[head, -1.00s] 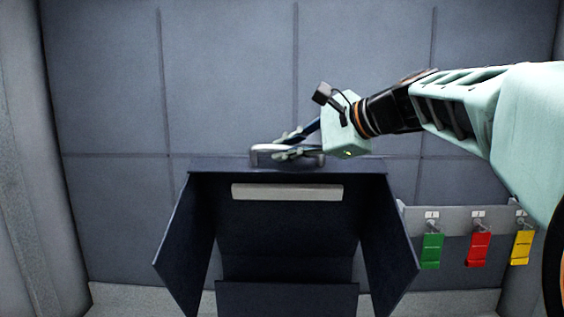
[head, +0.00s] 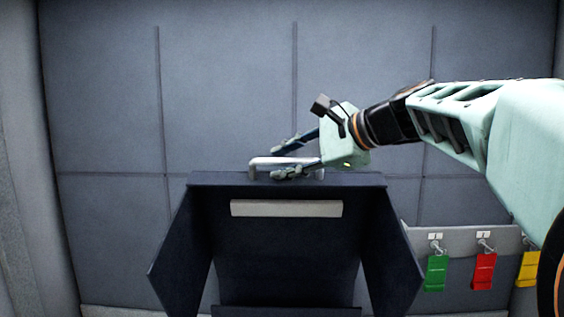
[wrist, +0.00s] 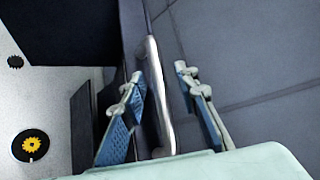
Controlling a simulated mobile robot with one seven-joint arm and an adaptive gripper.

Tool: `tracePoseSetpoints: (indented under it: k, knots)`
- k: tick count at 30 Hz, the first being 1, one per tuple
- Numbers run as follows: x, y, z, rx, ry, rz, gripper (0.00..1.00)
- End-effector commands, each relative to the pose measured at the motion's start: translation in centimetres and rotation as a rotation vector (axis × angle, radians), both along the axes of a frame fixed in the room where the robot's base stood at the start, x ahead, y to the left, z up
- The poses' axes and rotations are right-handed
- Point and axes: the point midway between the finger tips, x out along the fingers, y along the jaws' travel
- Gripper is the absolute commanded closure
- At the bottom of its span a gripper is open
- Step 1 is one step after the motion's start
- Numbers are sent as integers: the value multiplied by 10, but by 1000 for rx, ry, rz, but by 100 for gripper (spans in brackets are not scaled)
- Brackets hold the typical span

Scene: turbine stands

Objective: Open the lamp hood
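The lamp hood (head: 205,182) is a dark navy box with flared side panels, in the middle of the head view. A silver bar handle (head: 262,161) stands on its top edge; the handle also shows in the wrist view (wrist: 154,85). My gripper (head: 281,161) reaches in from the right at the handle. In the wrist view my gripper (wrist: 159,78) is open, with one blue-padded finger on each side of the handle. The fingers stand apart, with gaps to the bar. Contact at the fingertips cannot be told.
A pale bar (head: 286,208) sits inside the hood front. Green (head: 436,273), red (head: 483,271) and yellow (head: 530,268) tags hang on a rail at right. A grey panelled wall (head: 225,90) stands behind. A yellow-and-black disc (wrist: 30,146) shows at left in the wrist view.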

Motion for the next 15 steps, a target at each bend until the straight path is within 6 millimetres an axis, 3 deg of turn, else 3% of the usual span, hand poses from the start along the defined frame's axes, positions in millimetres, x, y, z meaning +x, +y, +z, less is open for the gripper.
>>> tracePoseSetpoints:
  k: [8,15]
  knots:
    - [0,0,3,-1,-1,0,72]
    - [1,0,35,-1,-3,0,72]
